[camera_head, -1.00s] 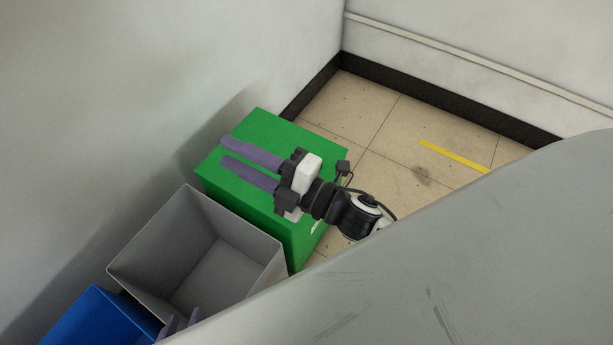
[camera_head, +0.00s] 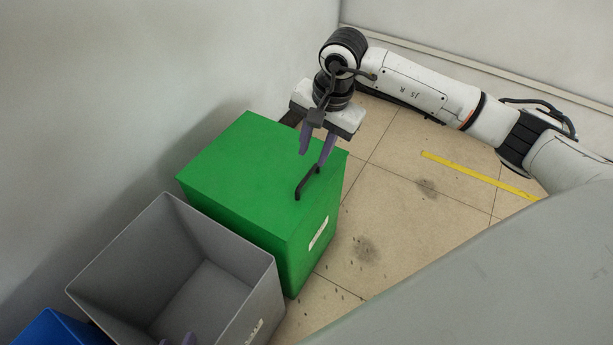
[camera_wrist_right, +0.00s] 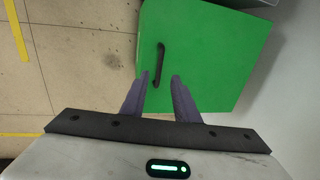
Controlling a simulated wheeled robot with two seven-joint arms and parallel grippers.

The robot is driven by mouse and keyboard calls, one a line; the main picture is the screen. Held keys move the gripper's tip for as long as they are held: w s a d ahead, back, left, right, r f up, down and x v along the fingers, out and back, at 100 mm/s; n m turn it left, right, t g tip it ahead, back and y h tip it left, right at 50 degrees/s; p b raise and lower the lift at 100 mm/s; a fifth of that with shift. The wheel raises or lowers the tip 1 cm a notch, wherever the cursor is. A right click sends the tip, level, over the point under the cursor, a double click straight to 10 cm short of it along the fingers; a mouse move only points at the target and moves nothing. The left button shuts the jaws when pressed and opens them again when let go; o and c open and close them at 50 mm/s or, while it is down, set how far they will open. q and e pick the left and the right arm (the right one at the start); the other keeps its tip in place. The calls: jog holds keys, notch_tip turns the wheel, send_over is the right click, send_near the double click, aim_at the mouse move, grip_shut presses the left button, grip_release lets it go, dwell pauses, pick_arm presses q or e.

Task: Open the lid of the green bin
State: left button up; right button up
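The green bin (camera_head: 265,170) stands against the wall with its flat lid (camera_head: 235,155) closed. A black bar handle (camera_head: 307,183) sits on the lid near its front edge. My right gripper (camera_head: 314,158) is open and points down at the handle from the far right side of the bin. In the right wrist view, the handle (camera_wrist_right: 159,64) shows between the two purple fingers (camera_wrist_right: 160,76), nearer the left one. I cannot tell whether they touch it.
An open, empty grey bin (camera_head: 190,270) stands left of the green bin, and a blue bin (camera_head: 50,328) beyond it. A grey surface (camera_head: 480,270) fills the lower right. Tiled floor (camera_head: 380,210) with a yellow strip (camera_head: 480,175) is clear right of the bin.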

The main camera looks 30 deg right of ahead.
aim_at(304, 179)
jog(key=f, duration=0.3)
jog(key=w+f+b, duration=0.1)
jog(key=f, duration=0.2)
jog(key=a+f+b, duration=0.1)
jog(key=f, duration=0.2)
jog(key=shift+w+a, duration=0.1)
jog(key=shift+w, duration=0.15)
jog(key=shift+c, duration=0.4)
grip_shut()
